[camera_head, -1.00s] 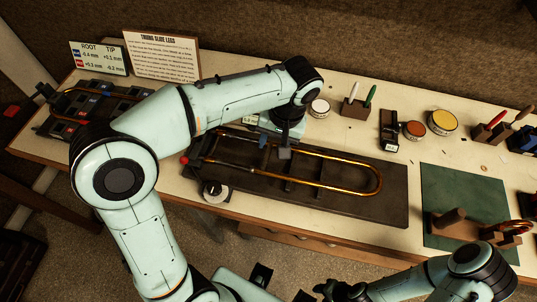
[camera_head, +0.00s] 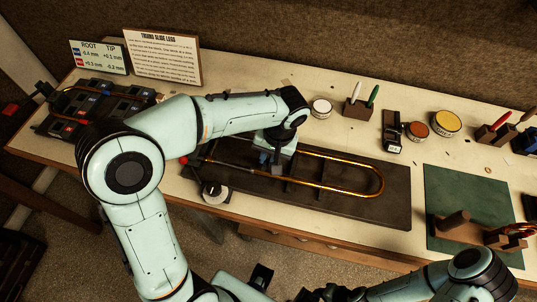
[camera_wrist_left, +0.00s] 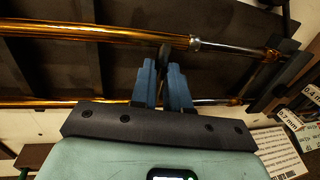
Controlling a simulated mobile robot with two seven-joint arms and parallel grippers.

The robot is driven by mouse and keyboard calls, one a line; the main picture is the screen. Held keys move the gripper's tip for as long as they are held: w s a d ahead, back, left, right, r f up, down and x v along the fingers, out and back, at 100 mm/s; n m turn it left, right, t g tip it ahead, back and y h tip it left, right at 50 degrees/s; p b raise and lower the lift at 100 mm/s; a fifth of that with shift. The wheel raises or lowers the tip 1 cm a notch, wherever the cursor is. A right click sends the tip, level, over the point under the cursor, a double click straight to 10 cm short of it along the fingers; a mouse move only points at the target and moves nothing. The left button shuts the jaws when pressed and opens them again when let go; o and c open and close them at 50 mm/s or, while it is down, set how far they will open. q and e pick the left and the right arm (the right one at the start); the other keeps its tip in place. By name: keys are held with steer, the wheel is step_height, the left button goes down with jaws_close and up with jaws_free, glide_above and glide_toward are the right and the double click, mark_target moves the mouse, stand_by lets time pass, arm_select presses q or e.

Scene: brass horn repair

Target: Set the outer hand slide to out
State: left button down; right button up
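The brass outer hand slide (camera_head: 340,189) lies on a dark bench fixture (camera_head: 390,212), its rounded bow at the right. Its two golden tubes also show in the wrist view (camera_wrist_left: 100,33). A bare silver tube (camera_wrist_left: 230,46) continues from the upper one. My left gripper (camera_head: 273,160) is low over the slide near its left end. Its blue fingers (camera_wrist_left: 163,72) point between the tubes, close together. A dark upright piece, perhaps a cross brace, shows between the tips; whether they grip it I cannot tell. My right arm (camera_head: 420,280) is at the bottom right; its gripper is unclear.
A round white dial-like piece (camera_head: 216,192) sits at the fixture's front left. Tins (camera_head: 446,122), a pen block (camera_head: 357,108) and a green mat (camera_head: 440,185) are to the right. Signs (camera_head: 163,57) stand at the back left beside a dark tray (camera_head: 60,122).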

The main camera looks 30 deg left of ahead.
arm_select(q)
steer(key=d, duration=0.2)
steer(key=w+d, duration=0.1)
steer(key=d, duration=0.2)
steer(key=w+d+p, duration=0.1)
steer(key=d, duration=0.2)
arm_select(e)
steer(key=shift+w+a+r, duration=0.1)
steer(key=shift+w+r, duration=0.2)
steer(key=shift+r, duration=0.35)
arm_select(q)
steer(key=c, duration=1.1)
jaws_free()
steer(key=shift+d, duration=0.1)
steer(key=shift+r, duration=0.1)
steer(key=shift+r, duration=0.3)
step_height(320, 180, up, 12)
steer(key=d+p, duration=0.2)
steer(key=shift+w+d+r, duration=0.15)
steer(key=shift+w+d, duration=0.1)
steer(key=shift+w, duration=0.05)
arm_select(e)
steer(key=w+r, duration=0.1)
steer(key=r, duration=0.1)
steer(key=shift+w+r, duration=0.3)
steer(key=shift+w, duration=0.05)
